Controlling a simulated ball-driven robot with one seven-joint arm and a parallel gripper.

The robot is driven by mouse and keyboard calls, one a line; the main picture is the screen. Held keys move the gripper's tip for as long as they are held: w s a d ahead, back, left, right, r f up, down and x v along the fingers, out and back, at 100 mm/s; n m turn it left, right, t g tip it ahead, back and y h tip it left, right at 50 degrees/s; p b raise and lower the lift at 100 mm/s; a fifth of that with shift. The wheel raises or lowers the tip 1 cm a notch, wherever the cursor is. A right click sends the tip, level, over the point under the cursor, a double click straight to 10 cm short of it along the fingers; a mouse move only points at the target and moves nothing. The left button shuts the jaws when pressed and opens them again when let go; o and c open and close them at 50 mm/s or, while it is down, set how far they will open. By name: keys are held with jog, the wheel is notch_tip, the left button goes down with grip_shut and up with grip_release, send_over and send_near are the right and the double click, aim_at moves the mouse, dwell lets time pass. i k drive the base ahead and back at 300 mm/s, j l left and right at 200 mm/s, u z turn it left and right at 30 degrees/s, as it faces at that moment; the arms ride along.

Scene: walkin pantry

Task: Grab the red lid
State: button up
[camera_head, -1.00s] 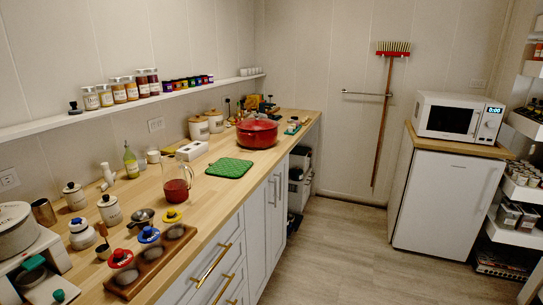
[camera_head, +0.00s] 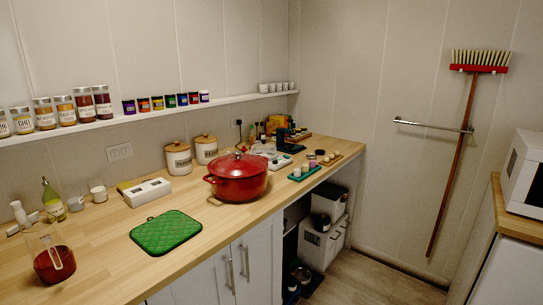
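A red pot (camera_head: 236,186) with two side handles stands on the wooden counter in the middle of the head view. Its domed red lid (camera_head: 238,164) sits on top and appears closed, with a small dark knob at its centre. My gripper is not in view.
A green quilted mat (camera_head: 165,232) lies on the counter left of the pot.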

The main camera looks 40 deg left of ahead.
aim_at(238, 165)
jog(key=i+u, duration=0.35)
jog(key=i+l+u, duration=0.55)
jog(key=i+u, duration=0.15)
jog(key=i, duration=0.1)
